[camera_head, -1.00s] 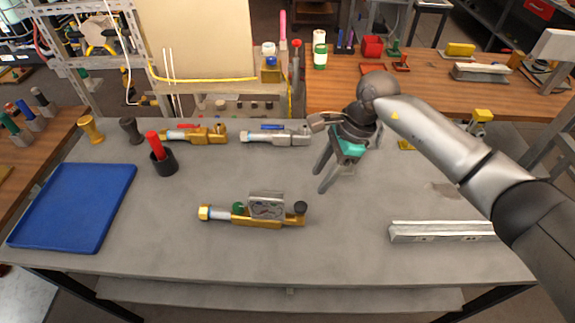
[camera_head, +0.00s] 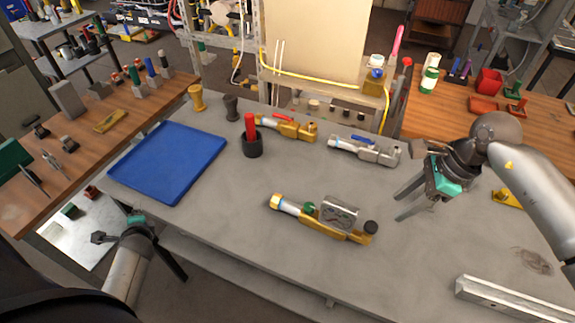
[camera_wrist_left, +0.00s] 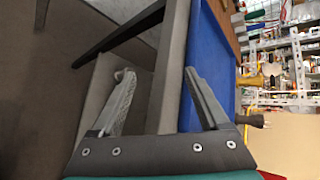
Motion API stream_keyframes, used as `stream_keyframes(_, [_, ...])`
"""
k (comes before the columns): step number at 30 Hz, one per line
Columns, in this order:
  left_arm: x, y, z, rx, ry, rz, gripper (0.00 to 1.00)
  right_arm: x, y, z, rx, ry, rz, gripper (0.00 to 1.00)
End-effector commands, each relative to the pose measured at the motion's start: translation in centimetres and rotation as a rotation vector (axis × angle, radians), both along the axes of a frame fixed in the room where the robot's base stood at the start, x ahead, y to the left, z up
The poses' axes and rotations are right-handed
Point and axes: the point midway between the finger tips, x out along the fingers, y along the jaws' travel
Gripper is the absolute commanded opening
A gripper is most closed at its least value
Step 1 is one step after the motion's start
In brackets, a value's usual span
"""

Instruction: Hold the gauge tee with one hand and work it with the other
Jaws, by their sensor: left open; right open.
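The gauge tee (camera_head: 343,233), a brass fitting with a grey boxy gauge block, a green knob and a black end cap, lies on the middle of the grey table (camera_head: 230,245). My right gripper (camera_head: 400,204) is open and empty, to the right of the tee and apart from it. My left gripper (camera_head: 112,234) is low at the left, off the table's front-left edge and far from the tee. In the left wrist view its two fingers (camera_wrist_left: 160,88) are spread with nothing between them.
A blue tray (camera_head: 170,162) lies at the table's left. Behind the tee stand a black cup with a red handle (camera_head: 252,146), a red-levered brass valve (camera_head: 288,127) and a blue-levered grey valve (camera_head: 365,149). A metal channel (camera_head: 510,302) lies front right.

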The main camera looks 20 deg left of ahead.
Motion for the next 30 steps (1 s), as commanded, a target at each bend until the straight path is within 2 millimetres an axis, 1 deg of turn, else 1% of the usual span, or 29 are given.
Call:
stream_keyframes(1, [1.1, 1.5, 2.2, 0.087, 0.026, -0.049, 0.78, 0.0, 0.0, 0.0, 0.0, 0.0, 0.0, 0.5])
stream_keyframes(5, [2.9, 4.4, 7.1, 0.293, 0.115, -0.153, 0.78, 0.0, 0.0, 0.0, 0.0, 0.0, 0.0, 0.5])
stream_keyframes(6, [3.4, 5.1, 8.5, 0.355, 0.144, -0.179, 0.78, 0.0, 0.0, 0.0, 0.0, 0.0, 0.0, 0.5])
stream_keyframes(8, [4.0, 6.1, 10.7, 0.444, 0.189, -0.213, 0.78, 0.0, 0.0, 0.0, 0.0, 0.0, 0.0, 0.5])
stream_keyframes(9, [4.4, 6.8, 12.1, 0.505, 0.221, -0.234, 0.78, 0.0, 0.0, 0.0, 0.0, 0.0, 0.0, 0.5])
stream_keyframes(12, [8.4, 4.3, 11.7, 0.402, 0.132, -0.211, 0.78, 0.0, 0.0, 0.0, 0.0, 0.0, 0.0, 0.5])
stream_keyframes(14, [10.5, 2.9, 11.7, 0.343, 0.085, -0.197, 0.78, 0.0, 0.0, 0.0, 0.0, 0.0, 0.0, 0.5])
stream_keyframes(15, [11.9, 1.8, 11.8, 0.301, 0.057, -0.19, 0.78, 0.0, 0.0, 0.0, 0.0, 0.0, 0.0, 0.5])
stream_keyframes(17, [14.2, 0.0, 11.8, 0.233, 0.017, -0.184, 0.78, 0.0, 0.0, 0.0, 0.0, 0.0, 0.0, 0.5])
stream_keyframes(18, [15.8, -1.4, 11.9, 0.182, -0.009, -0.183, 0.78, 0.0, 0.0, 0.0, 0.0, 0.0, 0.0, 0.5])
stream_keyframes(20, [18.2, -3.7, 12.0, 0.103, -0.041, -0.183, 0.78, 0.0, 0.0, 0.0, 0.0, 0.0, 0.0, 0.5])
stream_keyframes(21, [19.8, -5.4, 12.2, 0.048, -0.059, -0.188, 0.78, 0.0, 0.0, 0.0, 0.0, 0.0, 0.0, 0.5])
stream_keyframes(23, [22.0, -8.2, 12.5, -0.038, -0.08, -0.199, 0.78, 0.0, 0.0, 0.0, 0.0, 0.0, 0.0, 0.5])
stream_keyframes(24, [23.4, -10.1, 12.7, -0.093, -0.089, -0.208, 0.78, 0.0, 0.0, 0.0, 0.0, 0.0, 0.0, 0.5])
stream_keyframes(26, [25.3, -13.2, 13.2, -0.174, -0.093, -0.227, 0.78, 0.0, 0.0, 0.0, 0.0, 0.0, 0.0, 0.5])
stream_keyframes(27, [26.4, -15.2, 13.5, -0.229, -0.089, -0.242, 0.78, 0.0, 0.0, 0.0, 0.0, 0.0, 0.0, 0.5])
stream_keyframes(29, [27.9, -18.5, 14.0, -0.306, -0.076, -0.269, 0.78, 0.0, 0.0, 0.0, 0.0, 0.0, 0.0, 0.5])
stream_keyframes(30, [28.6, -20.7, 14.4, -0.355, -0.062, -0.289, 0.78, 0.0, 0.0, 0.0, 0.0, 0.0, 0.0, 0.5])
